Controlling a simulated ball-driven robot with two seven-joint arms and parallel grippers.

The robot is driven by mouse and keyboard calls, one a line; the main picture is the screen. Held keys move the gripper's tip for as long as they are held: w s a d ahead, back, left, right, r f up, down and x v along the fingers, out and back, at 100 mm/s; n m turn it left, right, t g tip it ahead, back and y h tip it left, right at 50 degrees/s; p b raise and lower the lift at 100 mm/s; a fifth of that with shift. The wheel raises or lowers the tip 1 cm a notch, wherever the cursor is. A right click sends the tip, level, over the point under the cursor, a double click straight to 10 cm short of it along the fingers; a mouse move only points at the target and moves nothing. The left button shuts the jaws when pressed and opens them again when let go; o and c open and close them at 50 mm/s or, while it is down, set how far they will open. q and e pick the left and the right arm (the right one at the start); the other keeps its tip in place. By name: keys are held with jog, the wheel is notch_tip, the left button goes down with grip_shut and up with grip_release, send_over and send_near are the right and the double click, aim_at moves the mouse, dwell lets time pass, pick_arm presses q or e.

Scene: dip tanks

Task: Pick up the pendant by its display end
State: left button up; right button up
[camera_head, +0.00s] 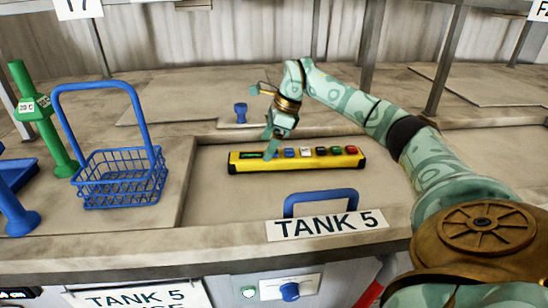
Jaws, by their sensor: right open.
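The pendant (318,162) is a long yellow bar with black ends, lying flat on the closed grey lid of Tank 5. A row of coloured buttons runs along its top. Its dark display (252,155) with green marks is at the left end. My right gripper (264,122) is open over that left end. One finger points down and overlaps the pendant beside the display; whether it touches cannot be told. The other finger sticks out to the left, higher up. My left gripper is not in view.
A blue handle (321,197) and a TANK 5 sign (328,226) stand in front of the pendant. A blue wire basket (120,178) with a tall handle and a green post (42,117) are at left. A small blue knob (240,112) sits behind. Grey uprights rise at the back.

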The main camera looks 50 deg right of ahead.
aim_at(262, 155)
jog(key=x, duration=0.2)
jog(key=b+x, duration=0.1)
jog(key=x, duration=0.1)
jog(key=shift+s+a+f, duration=0.15)
jog(key=shift+s+a, duration=0.05)
jog(key=shift+w+a+f, duration=0.1)
jog(key=shift+w+f, duration=0.1)
jog(key=shift+f, duration=0.2)
jog(key=c, duration=1.2)
jog(key=shift+o, duration=0.2)
jog(key=shift+r, duration=0.1)
